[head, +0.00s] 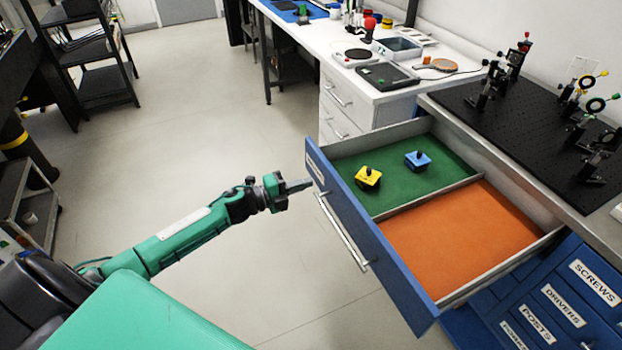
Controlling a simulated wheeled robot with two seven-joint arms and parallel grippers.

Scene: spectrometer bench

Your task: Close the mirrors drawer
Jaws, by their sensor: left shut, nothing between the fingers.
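An open drawer with a blue front (352,237) is pulled far out from under the bench. It has a metal bar handle (341,231) and a small label, too slanted to read, near its far end. Inside are a green compartment (432,182) and an orange compartment (462,237), split by a metal divider. A yellow mount (368,178) and a blue mount (417,160) stand in the green compartment. My left gripper (299,186) is shut and empty, its tip close to the far end of the drawer front; I cannot tell whether they touch. My right gripper is not in view.
A black optical breadboard (545,135) with several mounted optics lies on the bench above the drawer. A white desk (345,75) stands behind.

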